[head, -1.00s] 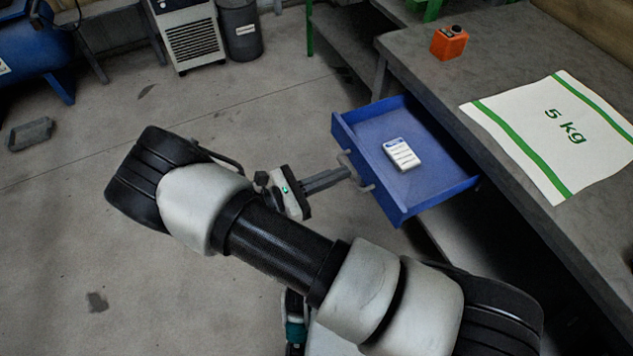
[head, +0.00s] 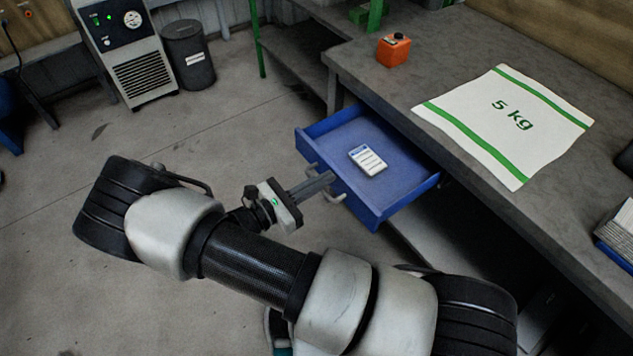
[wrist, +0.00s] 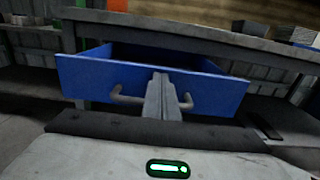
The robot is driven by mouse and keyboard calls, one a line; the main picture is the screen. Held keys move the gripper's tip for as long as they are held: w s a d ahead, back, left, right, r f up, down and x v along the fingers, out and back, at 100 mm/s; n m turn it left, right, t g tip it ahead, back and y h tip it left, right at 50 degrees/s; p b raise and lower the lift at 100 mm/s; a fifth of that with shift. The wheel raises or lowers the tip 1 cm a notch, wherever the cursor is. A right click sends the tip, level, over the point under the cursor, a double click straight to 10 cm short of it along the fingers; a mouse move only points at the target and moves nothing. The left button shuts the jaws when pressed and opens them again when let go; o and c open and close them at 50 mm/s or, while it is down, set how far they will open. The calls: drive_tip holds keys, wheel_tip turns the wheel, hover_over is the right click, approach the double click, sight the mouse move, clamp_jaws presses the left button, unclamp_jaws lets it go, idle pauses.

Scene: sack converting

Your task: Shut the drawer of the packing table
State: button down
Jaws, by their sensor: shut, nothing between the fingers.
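The blue drawer (head: 402,196) stands pulled out from the packing table (head: 447,82), with a small white labelled pack (head: 367,160) lying inside it. In the wrist view the drawer's front (wrist: 85,78) faces me, with a grey bar handle (wrist: 125,98) across its middle. My gripper (head: 328,179) is shut and empty, with its fingertips at the drawer front in the handle area. In the wrist view the fingers (wrist: 160,82) cover the middle of the handle. I cannot tell whether the tips touch the front.
On the tabletop are an orange container (head: 393,50) and a flat white "5 kg" sack (head: 505,118). A stack in a blue tray (head: 617,235) sits at the right. A grey machine (head: 125,50) and dark bin (head: 188,55) stand at the back left.

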drive_tip(key=p, duration=0.2)
hover_over(381, 157)
drive_tip(key=shift+s+a, duration=0.2)
drive_tip(key=shift+s, duration=0.15)
drive_tip(key=shift+w+d+r, duration=0.1)
drive_tip(key=shift+w+d, duration=0.35)
drive_tip(key=shift+d, duration=0.05)
drive_tip(key=shift+s+a, duration=0.1)
drive_tip(key=shift+a, duration=0.15)
drive_tip(key=p+v, duration=0.1)
drive_tip(key=v, duration=1.3)
drive_tip(key=shift+s, duration=0.1)
